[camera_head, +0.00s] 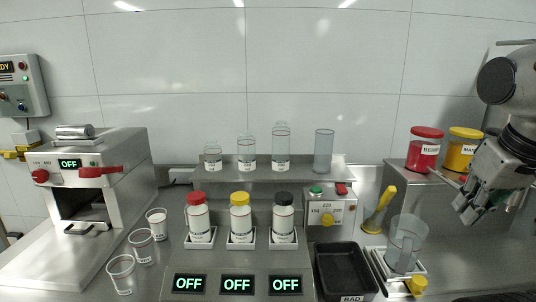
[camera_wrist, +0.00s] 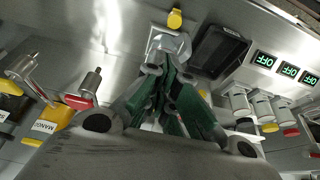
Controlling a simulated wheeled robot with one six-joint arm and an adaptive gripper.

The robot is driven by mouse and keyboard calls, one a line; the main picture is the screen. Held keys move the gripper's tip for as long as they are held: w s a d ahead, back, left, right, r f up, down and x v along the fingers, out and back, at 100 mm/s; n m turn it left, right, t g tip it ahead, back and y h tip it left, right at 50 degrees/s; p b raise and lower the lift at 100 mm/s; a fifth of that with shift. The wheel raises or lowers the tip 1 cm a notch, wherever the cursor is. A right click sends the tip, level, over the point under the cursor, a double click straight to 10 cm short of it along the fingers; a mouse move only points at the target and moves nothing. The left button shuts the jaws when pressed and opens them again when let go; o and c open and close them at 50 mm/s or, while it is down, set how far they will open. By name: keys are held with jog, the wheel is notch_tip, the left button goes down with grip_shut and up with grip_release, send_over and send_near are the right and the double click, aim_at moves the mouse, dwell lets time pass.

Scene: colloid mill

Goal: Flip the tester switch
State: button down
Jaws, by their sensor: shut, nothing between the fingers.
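A small grey box, which looks like the tester (camera_head: 328,206), stands right of the bottles in the head view. It has a yellow dial marked 110, 220 and another number on its front. On its top are a green button (camera_head: 316,190) and a red switch (camera_head: 341,189); the switch's position is too small to tell. My gripper (camera_head: 467,208) is at the far right, well away from the box, above the counter beside a clear jug. In the wrist view my gripper (camera_wrist: 168,74) is shut and empty, with green-sided fingers. I cannot make out the box there.
The clear jug (camera_head: 405,243) and a yellow-handled tool (camera_head: 379,211) stand between my gripper and the box. A black tray (camera_head: 345,270) lies in front of the box. Red-lidded (camera_head: 424,149) and yellow-lidded (camera_head: 461,150) jars stand on the raised right shelf. Three bottles (camera_head: 241,217) stand left of the box.

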dwell(0.3)
jog(key=n+g, duration=0.4)
jog(key=n, duration=0.5)
send_near(342, 189)
jog(key=s+d+r, duration=0.1)
jog(key=s+r, duration=0.1)
jog(key=w+a+r+n, duration=0.3)
jog(key=w+r+n, duration=0.2)
jog(key=n, duration=0.4)
jog(key=shift+w+a, duration=0.15)
jog(key=shift+w, duration=0.2)
jog(key=shift+f, duration=0.1)
notch_tip(342, 189, down, 14)
